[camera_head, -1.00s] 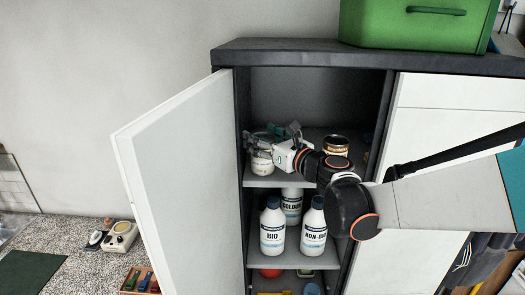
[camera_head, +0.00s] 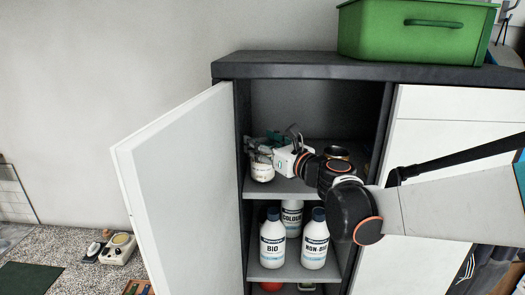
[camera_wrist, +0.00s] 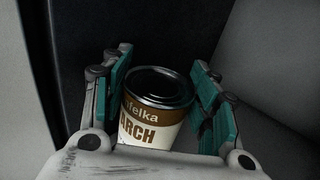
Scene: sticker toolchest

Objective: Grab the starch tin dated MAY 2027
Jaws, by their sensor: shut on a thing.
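A starch tin (camera_wrist: 152,115) with a dark lid and a brown and cream label stands between the teal pads of my gripper (camera_wrist: 165,100) in the wrist view. The label reads partly "felka" and "ARCH"; no date shows. My gripper is shut on this tin. In the head view my gripper (camera_head: 264,152) is inside the open cabinet at the left of the upper shelf, with the pale tin (camera_head: 263,173) below its fingers. I cannot tell whether the tin is clear of the shelf. A second tin (camera_head: 336,152) stands further right, partly hidden by my arm.
The white cabinet door (camera_head: 180,190) stands open on the left. The upper shelf (camera_head: 290,190) is bounded by dark side walls. Bottles marked BIO (camera_head: 272,240), COLOUR (camera_head: 292,215) and NON-BIO (camera_head: 315,242) stand on the shelf below. A green box (camera_head: 415,28) sits on top.

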